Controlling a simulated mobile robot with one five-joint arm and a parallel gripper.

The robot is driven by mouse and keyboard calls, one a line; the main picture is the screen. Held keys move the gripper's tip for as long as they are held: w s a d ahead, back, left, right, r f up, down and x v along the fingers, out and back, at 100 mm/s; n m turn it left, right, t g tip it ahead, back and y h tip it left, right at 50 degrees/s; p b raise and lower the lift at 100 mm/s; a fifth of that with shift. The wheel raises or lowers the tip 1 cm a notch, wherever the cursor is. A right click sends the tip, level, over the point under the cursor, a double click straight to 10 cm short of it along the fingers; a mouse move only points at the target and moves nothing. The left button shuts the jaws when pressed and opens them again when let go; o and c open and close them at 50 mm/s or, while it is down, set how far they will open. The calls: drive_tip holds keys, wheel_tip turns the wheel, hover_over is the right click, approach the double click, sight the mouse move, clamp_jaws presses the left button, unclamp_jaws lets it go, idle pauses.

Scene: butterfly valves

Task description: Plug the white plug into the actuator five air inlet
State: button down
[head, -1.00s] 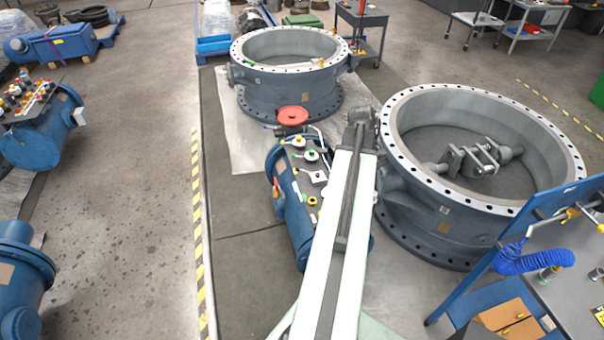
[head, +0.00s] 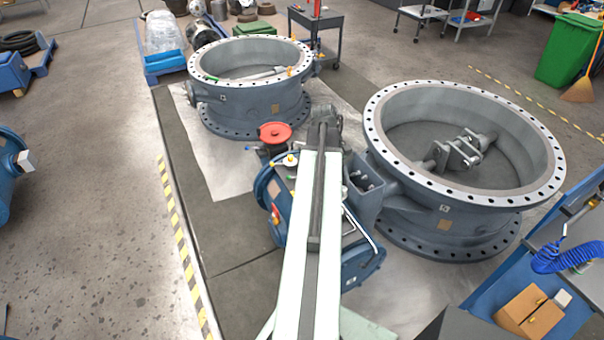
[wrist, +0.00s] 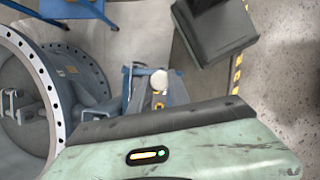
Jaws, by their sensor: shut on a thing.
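My gripper (wrist: 160,86) is small in the middle of the wrist view, shut on a pale round piece that looks like the white plug (wrist: 160,76). In the head view my long pale arm hides most of the gripper and plug. A blue actuator (head: 360,270) with a red handwheel (head: 275,132) lies between the two valves, partly hidden behind my arm. White and yellow fittings (head: 290,160) show on it. Another blue actuator (head: 8,170) is cut off at the left edge. I cannot read a number five, and no air inlet can be made out.
A large grey valve (head: 440,205) stands close right of my arm; another valve (head: 250,110) stands farther back. A blue workbench (head: 490,290) with a coiled blue hose (head: 560,258) is at lower right. The floor left of the striped line (head: 180,240) is mostly clear.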

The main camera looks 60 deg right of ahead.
drive_tip(key=w+d+f+n+h+b, duration=0.1)
drive_tip(key=d+f+n+b, duration=0.1)
drive_tip(key=f+b, duration=0.6)
drive_tip(key=d+f+n+h+b, duration=0.1)
drive_tip(key=f+n+b, duration=0.3)
drive_tip(key=f+b, duration=0.5)
drive_tip(key=w+d+f+n+h+b, duration=0.1)
drive_tip(key=d+f+b, duration=0.3)
drive_tip(key=f+b, duration=0.4)
drive_tip(key=shift+w+f+n, duration=0.35)
drive_tip(key=shift+f+n, duration=0.4)
drive_tip(key=shift+n, duration=0.15)
wheel_tip(320, 180, down, 7)
drive_tip(key=b, duration=0.7)
drive_tip(key=shift+f+b, duration=0.1)
drive_tip(key=shift+b, duration=0.2)
drive_tip(key=shift+s, duration=0.15)
drive_tip(key=shift+f+b, duration=0.35)
drive_tip(key=shift+f, duration=0.2)
drive_tip(key=shift+f+b, duration=0.65)
drive_tip(key=shift+b, duration=0.2)
